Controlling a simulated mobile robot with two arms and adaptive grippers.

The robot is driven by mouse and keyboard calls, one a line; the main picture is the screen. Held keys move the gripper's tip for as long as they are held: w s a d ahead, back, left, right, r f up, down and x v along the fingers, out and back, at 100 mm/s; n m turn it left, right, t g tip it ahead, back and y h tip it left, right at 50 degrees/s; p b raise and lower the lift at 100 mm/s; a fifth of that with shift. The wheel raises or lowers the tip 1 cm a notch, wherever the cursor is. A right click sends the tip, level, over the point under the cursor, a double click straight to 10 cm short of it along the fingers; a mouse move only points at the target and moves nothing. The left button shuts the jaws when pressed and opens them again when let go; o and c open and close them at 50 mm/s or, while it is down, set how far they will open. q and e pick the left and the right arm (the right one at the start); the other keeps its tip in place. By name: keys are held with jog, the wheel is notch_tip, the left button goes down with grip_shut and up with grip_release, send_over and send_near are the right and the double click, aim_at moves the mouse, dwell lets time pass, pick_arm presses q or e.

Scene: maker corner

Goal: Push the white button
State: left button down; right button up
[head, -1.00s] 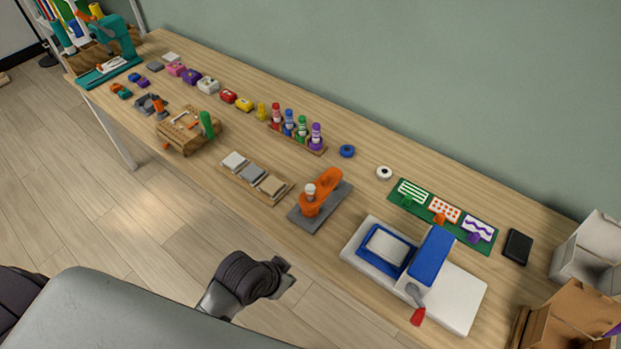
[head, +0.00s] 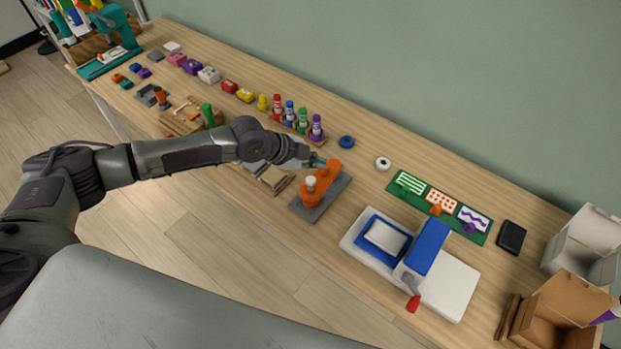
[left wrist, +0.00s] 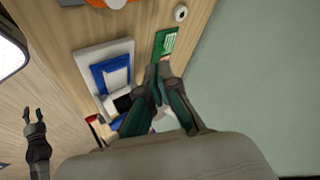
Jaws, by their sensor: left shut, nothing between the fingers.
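A small white box-like piece (head: 209,75), which may be the white button, sits in a row of coloured pieces at the back left of the table. Another white knob (head: 310,183) tops the orange device on a grey base; I cannot tell which is meant. My left gripper (head: 318,162) is shut and empty, reaching over the table beside the orange device's upper end. In the left wrist view its fingertips (left wrist: 159,68) are together, with nothing between them. My right gripper (left wrist: 34,112) shows small at the left wrist view's left edge; its opening is unclear.
Coloured bottles (head: 289,113) in a rack stand just behind my left arm. A blue-and-white press (head: 428,247) with a red-tipped lever, a green stencil board (head: 476,236) and open boxes (head: 555,310) lie to the right. Bare table surrounds the white ring (head: 383,163).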

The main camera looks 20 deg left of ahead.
aim_at(309, 181)
pick_arm(q)
jog(key=w+a, duration=0.1)
jog(key=w+a+r, duration=0.1)
jog(key=shift+a+t, duration=0.3)
jog(key=shift+a, duration=0.05)
jog(key=shift+f, duration=0.1)
notch_tip(309, 181, down, 8)
jog(key=b, duration=0.6)
jog(key=shift+f+b, duration=0.3)
jog(key=shift+b, duration=0.2)
dwell(0.8)
jog(key=shift+f+b, duration=0.3)
jog(key=shift+f, duration=0.05)
